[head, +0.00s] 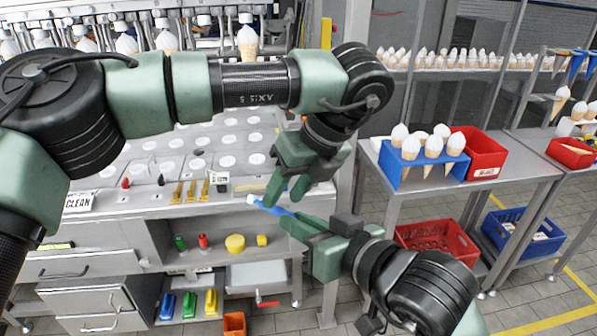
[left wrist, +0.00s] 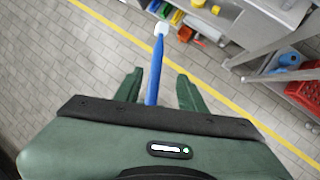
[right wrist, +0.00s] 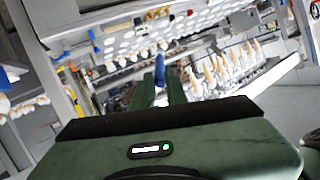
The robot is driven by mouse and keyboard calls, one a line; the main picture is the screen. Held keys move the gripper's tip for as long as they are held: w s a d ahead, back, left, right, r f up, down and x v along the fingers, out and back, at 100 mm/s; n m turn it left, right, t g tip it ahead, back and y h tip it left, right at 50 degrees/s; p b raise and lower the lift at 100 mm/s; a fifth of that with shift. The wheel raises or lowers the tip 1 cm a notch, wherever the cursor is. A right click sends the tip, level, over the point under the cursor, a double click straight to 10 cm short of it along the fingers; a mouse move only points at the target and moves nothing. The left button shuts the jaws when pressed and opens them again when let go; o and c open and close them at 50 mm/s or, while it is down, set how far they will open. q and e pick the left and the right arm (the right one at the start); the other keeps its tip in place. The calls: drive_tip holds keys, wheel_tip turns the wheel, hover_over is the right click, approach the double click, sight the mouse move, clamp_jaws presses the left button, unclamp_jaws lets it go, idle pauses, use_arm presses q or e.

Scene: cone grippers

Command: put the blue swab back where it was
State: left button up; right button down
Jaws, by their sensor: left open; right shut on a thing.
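The blue swab (head: 272,208) has a blue handle and a white tip that points left in the head view, above the front edge of the steel bench. My right gripper (head: 287,220) is shut on its handle; blue also shows between its fingers in the right wrist view (right wrist: 160,68). My left gripper (head: 284,198) is open, with its fingers close to the swab. In the left wrist view the swab (left wrist: 155,72) runs between the spread fingers, white tip outward. I cannot tell whether they touch it. The swab's lower end is hidden there.
Lower shelves hold coloured bottles and a yellow tub (head: 235,243). To the right, a table has a blue cone rack (head: 400,180) and a red bin (head: 480,157). My left arm crosses above the bench.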

sight(278, 207)
use_arm(q)
drive_tip(key=shift+x, duration=1.8)
drive_tip(key=shift+d, duration=0.1)
clamp_jaws()
use_arm(e)
drive_tip(key=c, duration=1.3)
unclamp_jaws()
drive_tip(key=shift+s, duration=0.1)
drive_tip(key=shift+c, duration=0.2)
